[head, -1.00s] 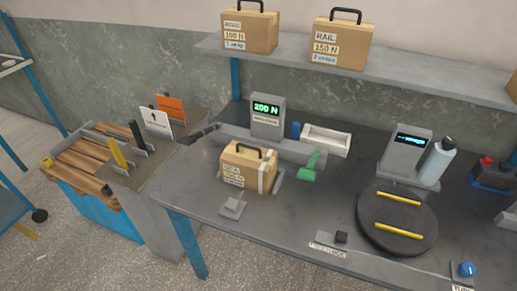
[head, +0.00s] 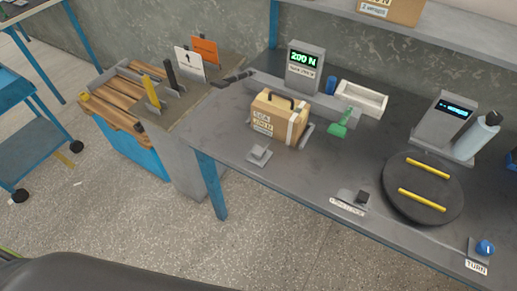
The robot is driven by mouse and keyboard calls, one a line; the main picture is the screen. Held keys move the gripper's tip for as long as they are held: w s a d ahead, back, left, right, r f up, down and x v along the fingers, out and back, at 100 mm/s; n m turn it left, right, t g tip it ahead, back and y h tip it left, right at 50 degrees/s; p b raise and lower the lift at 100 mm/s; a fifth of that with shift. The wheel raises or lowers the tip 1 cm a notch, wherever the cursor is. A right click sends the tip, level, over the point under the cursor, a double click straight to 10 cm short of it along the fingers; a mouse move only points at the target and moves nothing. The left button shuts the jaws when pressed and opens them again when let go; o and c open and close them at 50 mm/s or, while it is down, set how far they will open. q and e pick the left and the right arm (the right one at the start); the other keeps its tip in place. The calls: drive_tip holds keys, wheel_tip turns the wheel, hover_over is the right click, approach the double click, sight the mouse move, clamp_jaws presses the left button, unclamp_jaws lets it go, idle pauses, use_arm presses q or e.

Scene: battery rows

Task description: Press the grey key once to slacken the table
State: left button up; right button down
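A dark grey key (head: 361,196) sits near the table's front edge, beside a small white label whose lettering is too small to read for certain. A round dark turntable (head: 423,207) with two yellow bars stands to its right. A second small light grey block (head: 259,154) sits on a plate in front of a cardboard box (head: 279,119); I cannot tell for certain which of the two is the named key. Neither of my grippers shows in the head view.
The box stands before a grey display (head: 304,68) reading 200 N. A green handle (head: 340,126), a white tray (head: 362,98), a second display (head: 444,121), a bottle (head: 477,138) and a blue knob (head: 485,248) marked TURN are on the grey table (head: 300,180). A blue crate (head: 133,152) stands left.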

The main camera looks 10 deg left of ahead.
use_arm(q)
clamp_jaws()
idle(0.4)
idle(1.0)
